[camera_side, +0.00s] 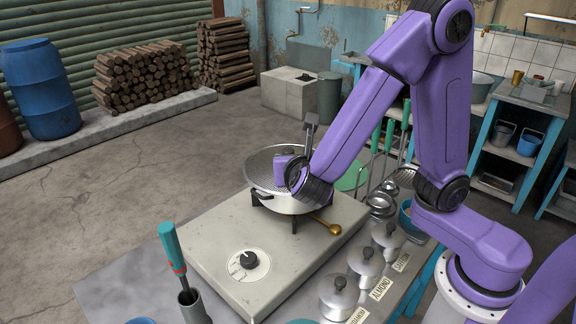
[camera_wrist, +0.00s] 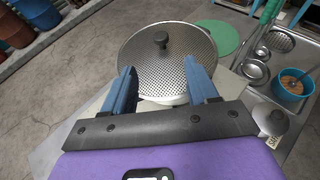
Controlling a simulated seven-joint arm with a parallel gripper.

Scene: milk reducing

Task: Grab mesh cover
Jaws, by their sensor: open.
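The mesh cover is a round perforated grey metal disc (camera_side: 262,169) lying on the pan (camera_side: 290,204) on the stove. In the wrist view the mesh cover (camera_wrist: 146,62) fills the upper middle, with a dark round knob (camera_wrist: 161,39) standing on it. My gripper (camera_wrist: 161,73) is open and empty. Its two blue fingers are spread wide, one on each side of the near part of the cover, with the knob beyond the tips and between their lines. In the side view my wrist is over the cover; the fingers and knob are not clearly visible there.
The stove (camera_side: 213,228) has a black dial (camera_side: 248,260). Several lidded pots, including one (camera_side: 339,295), line its right side. A green disc (camera_wrist: 219,38) lies beyond the pan, and a blue bowl (camera_wrist: 292,86) stands at right. A green-handled tool (camera_side: 172,250) stands in front.

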